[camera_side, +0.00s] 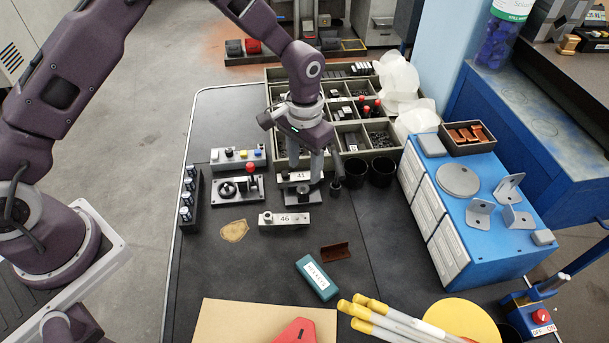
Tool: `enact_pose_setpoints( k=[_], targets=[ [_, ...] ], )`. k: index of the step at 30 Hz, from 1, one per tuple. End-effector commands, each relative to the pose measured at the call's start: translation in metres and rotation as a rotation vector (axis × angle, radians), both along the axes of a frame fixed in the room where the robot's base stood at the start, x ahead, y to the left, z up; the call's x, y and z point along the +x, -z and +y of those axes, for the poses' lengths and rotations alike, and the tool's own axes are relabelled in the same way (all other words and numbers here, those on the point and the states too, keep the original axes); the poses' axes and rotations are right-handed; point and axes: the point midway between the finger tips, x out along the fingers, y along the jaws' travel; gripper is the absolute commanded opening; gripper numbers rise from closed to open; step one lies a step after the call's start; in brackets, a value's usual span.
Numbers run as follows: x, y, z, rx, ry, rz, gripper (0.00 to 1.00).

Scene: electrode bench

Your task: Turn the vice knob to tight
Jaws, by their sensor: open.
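A small metal fixture with a plate marked 41 (300,177) stands on the dark bench top, left of the black cups. A dark round knob (303,196) shows at its front; its tight or loose setting cannot be read. My gripper (304,172) points down directly over this fixture, with its two fingers apart. The fingers partly hide the fixture's rear, and I cannot tell whether they touch it. To the left stands another metal device (252,189) with a black round knob (228,189) and a red-ball lever (250,168). I cannot tell for certain which one is the vice.
A metal block marked 46 (284,219) lies in front. A button box (238,159) stands behind left, and a compartment tray (274,88) behind. Black cups (383,171) and a blue cabinet (462,237) are to the right. A teal block (317,279) lies nearer.

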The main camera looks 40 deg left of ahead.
Motion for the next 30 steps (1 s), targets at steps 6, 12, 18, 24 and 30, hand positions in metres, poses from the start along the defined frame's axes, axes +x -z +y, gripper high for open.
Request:
enact_pose_setpoints(
  k=[6, 12, 18, 24, 30],
  targets=[
    [0.000, -0.004, 0.000, 0.000, 0.000, 0.001, 0.49],
    [-0.011, 0.001, -0.003, 0.010, -0.166, 0.031, 0.49],
    [-0.012, -0.001, -0.003, 0.011, -0.719, 0.015, 0.49],
    [-0.008, 0.022, -0.001, 0.003, -0.825, 0.002, 0.49],
    [-0.008, 0.057, -0.001, 0.001, -0.820, 0.002, 0.49]
  ],
)
